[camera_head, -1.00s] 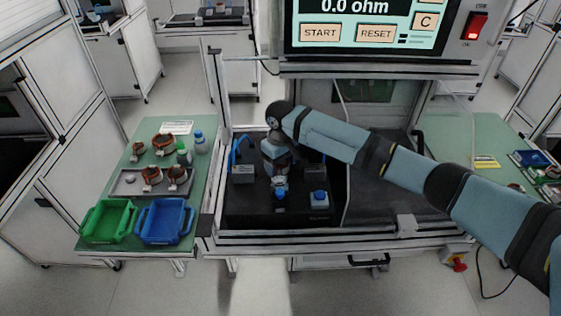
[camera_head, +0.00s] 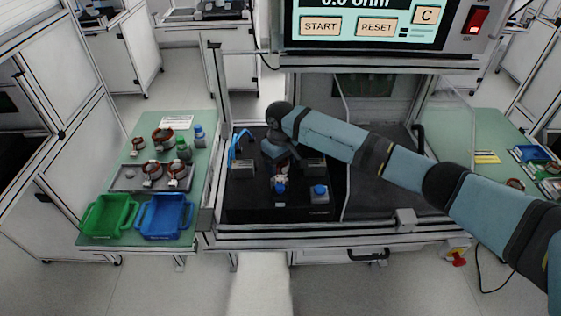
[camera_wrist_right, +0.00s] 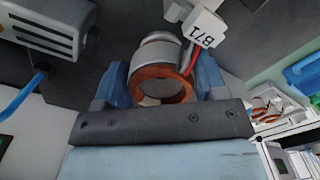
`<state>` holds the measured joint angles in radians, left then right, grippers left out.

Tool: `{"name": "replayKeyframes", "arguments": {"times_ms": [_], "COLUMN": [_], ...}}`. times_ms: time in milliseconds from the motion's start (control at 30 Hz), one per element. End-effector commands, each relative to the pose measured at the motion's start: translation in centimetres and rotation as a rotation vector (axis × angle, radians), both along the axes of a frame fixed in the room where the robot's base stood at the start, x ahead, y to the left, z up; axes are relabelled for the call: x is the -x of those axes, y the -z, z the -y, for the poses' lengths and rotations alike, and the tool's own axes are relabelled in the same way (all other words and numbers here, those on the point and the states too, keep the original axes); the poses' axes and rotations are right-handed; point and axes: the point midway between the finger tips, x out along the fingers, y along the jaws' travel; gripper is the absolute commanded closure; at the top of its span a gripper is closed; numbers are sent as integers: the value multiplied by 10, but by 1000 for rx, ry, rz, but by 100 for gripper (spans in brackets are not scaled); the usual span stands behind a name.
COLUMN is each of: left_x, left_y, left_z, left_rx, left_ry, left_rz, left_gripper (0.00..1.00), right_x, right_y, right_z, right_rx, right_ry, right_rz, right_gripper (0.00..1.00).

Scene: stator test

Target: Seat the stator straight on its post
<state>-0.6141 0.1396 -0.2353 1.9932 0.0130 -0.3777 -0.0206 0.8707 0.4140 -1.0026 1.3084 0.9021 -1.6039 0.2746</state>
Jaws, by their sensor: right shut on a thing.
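The stator (camera_wrist_right: 150,68) is a grey ring with an orange copper winding, red and dark wires and a white connector (camera_wrist_right: 203,27) marked B71. My right gripper (camera_wrist_right: 160,82) is shut on it, with a blue finger on each side in the right wrist view. In the head view my right gripper (camera_head: 279,152) is over the black fixture (camera_head: 245,205), with a small part of the stator (camera_head: 282,166) below it. A silver round part shows beyond the stator in the wrist view; I cannot tell whether it is the post. The stator's seating is hidden. My left gripper is not in view.
Grey blocks (camera_head: 242,170) flank the work spot, and a blue-topped box (camera_head: 320,194) stands at the front right. The tester screen (camera_head: 362,25) hangs above. The left table holds a green bin (camera_head: 109,216), a blue bin (camera_head: 166,217), a tray, bottles and several other stators.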

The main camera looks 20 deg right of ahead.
Motion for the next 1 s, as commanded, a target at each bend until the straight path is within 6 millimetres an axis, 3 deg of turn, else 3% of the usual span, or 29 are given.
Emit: {"name": "replayKeyframes", "arguments": {"times_ms": [567,600,700,1000], "left_x": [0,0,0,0], "left_y": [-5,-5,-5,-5], "left_z": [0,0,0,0], "left_rx": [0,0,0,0], "left_ry": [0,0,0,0], "left_rz": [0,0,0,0], "left_gripper": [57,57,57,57], "right_x": [0,0,0,1], "right_y": [9,9,9,10], "right_z": [0,0,0,-3], "right_rx": [0,0,0,-3], "right_ry": [0,0,0,-4], "right_rz": [1,1,1,-3], "right_gripper": [70,30,7,5]}}
